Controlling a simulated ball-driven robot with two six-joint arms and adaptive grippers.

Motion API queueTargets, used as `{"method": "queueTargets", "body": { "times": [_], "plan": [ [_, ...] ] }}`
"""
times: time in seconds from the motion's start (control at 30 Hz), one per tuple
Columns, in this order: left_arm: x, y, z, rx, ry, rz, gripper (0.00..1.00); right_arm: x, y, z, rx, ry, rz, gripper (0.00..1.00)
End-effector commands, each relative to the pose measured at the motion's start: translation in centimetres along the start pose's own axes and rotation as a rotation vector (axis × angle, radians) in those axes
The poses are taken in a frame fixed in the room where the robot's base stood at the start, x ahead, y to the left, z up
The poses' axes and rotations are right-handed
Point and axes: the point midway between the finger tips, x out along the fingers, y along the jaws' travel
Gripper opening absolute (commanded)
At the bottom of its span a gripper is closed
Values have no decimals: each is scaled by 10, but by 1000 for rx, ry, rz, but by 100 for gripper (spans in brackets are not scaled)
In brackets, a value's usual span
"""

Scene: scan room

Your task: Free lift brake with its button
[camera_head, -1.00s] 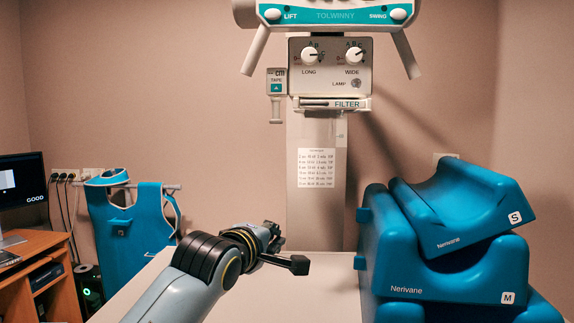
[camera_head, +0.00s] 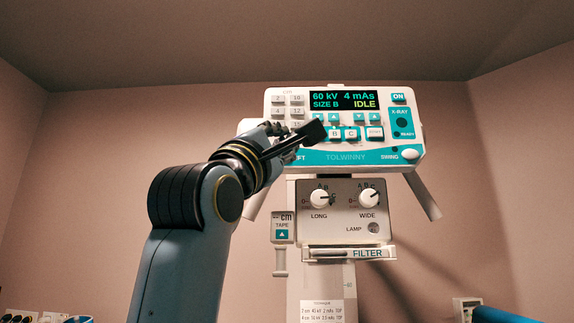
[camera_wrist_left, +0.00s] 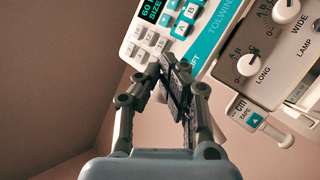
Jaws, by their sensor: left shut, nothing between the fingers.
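The white and teal control head (camera_head: 345,157) of the scan machine faces me, its display reading 60 kV, 4 mAs, SIZE B, IDLE. My left gripper (camera_head: 282,131) is raised in front of its lower left part. In the left wrist view the gripper's fingers (camera_wrist_left: 174,72) are together and empty, over the panel edge beside the LIFT label (camera_wrist_left: 194,62), of which only the last letters show. The lift button is hidden behind the gripper in both views. I cannot tell whether the fingertips touch it. The SWING button (camera_head: 410,154) is clear on the right. My right gripper is not in view.
Below the head are the LONG knob (camera_head: 320,199), the WIDE knob (camera_head: 369,197) and a FILTER slot (camera_head: 366,253). A tape holder (camera_head: 282,228) hangs on the left of the column. Slanted handles flank the head. Open wall lies left and right.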

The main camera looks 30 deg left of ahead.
Motion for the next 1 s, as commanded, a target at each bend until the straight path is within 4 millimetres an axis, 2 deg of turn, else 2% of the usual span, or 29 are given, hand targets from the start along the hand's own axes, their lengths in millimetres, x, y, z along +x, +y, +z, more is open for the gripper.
{"method": "queueTargets", "body": {
  "times": [0.13,0.5,0.67,1.0],
  "plan": [
    [5,15,2,-6,-4,38,0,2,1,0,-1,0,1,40],
    [6,16,2,-5,-5,40,0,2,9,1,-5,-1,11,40],
    [12,10,-2,-1,-6,38,0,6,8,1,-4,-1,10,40],
    [45,-13,-26,0,-4,39,0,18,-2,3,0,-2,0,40]
  ]
}}
